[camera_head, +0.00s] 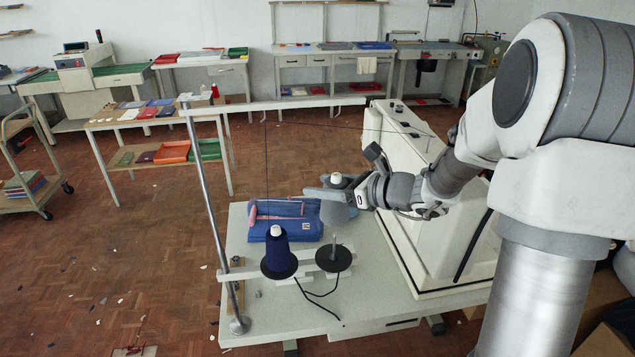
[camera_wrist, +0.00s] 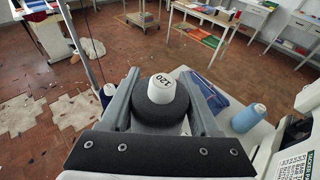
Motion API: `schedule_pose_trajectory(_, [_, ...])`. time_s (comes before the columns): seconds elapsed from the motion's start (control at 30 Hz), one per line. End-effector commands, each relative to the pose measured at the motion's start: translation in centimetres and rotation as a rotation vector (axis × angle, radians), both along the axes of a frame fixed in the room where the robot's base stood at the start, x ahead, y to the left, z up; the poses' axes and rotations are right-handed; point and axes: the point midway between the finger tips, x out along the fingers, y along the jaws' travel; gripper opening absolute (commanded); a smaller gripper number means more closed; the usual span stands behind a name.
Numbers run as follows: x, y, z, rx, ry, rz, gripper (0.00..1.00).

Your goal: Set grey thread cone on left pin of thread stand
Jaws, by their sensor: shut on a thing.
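The grey thread cone (camera_wrist: 157,112), dark grey with a white top marked 120, is held upright between the fingers of my gripper (camera_wrist: 159,82). In the head view my gripper (camera_head: 335,200) is shut on it above the table, behind the stand; the white cone top (camera_head: 337,179) shows over the fingers. The thread stand (camera_head: 302,276) has two black discs. A navy cone (camera_head: 276,247) sits on the picture-left disc. The picture-right disc (camera_head: 333,258) has a bare upright pin (camera_head: 333,243). The navy cone also shows in the wrist view (camera_wrist: 108,91), left of the fingers.
A metal pole (camera_head: 207,200) with a white crossbar (camera_head: 290,104) rises at the table's left. Folded blue cloth (camera_head: 262,225) lies behind the stand. The white machine (camera_head: 430,215) fills the right side. A light-blue cone (camera_wrist: 248,117) stands beside my gripper in the wrist view.

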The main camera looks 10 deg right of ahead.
Motion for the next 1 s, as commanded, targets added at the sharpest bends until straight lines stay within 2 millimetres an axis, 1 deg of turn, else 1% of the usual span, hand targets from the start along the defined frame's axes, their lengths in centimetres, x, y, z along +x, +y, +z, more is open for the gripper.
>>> schedule_pose_trajectory(0.27, [0.0,0.0,-1.3,0.001,0.001,0.000,0.00])
schedule_pose_trajectory(1.0, [0.0,0.0,-7.1,0.001,0.000,0.000,0.00])
